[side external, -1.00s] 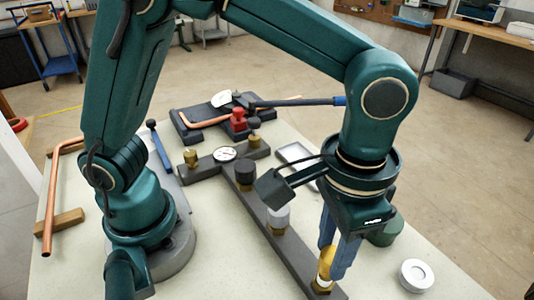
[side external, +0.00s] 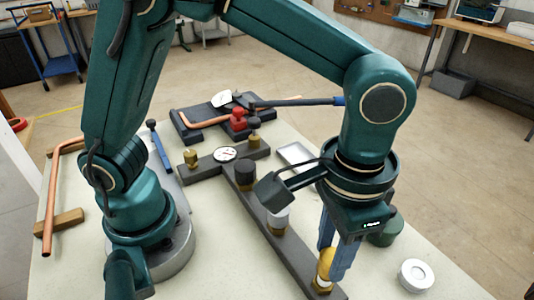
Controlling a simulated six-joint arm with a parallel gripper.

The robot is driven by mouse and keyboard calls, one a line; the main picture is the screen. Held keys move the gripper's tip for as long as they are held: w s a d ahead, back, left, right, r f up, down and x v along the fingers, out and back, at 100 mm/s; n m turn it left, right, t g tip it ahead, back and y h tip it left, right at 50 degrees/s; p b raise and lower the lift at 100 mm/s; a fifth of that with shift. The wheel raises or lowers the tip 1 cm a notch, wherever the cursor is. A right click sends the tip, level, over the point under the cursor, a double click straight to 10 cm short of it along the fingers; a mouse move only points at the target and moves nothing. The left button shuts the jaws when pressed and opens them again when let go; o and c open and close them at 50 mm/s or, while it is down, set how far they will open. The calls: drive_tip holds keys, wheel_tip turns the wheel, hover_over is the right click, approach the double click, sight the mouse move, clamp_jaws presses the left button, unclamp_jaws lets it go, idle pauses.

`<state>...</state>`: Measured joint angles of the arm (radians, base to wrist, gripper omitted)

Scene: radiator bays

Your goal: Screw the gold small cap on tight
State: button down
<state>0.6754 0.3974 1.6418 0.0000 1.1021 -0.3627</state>
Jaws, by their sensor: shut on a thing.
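The gold small cap (side external: 326,262) sits between the fingers of my gripper (side external: 330,258) at the near end of the dark bar. My gripper points down and is shut on the cap. Below the cap, a brass fitting (side external: 321,286) on the bar (side external: 292,252) shows in part. The cap appears to be on or right at this fitting; the fingers hide part of the contact, so I cannot tell how far it is threaded.
Along the bar stand a white cap (side external: 279,217) and a black cap (side external: 244,172). A gauge (side external: 224,154) lies on the crossbar. A dark green round object (side external: 386,232) and a white round piece (side external: 416,275) are to the right. A pale tray (side external: 296,154) lies behind.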

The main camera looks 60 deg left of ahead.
drive_tip(key=shift+f, duration=0.9)
drive_tip(key=shift+c, duration=2.1)
unclamp_jaws()
drive_tip(key=shift+r, duration=2.55)
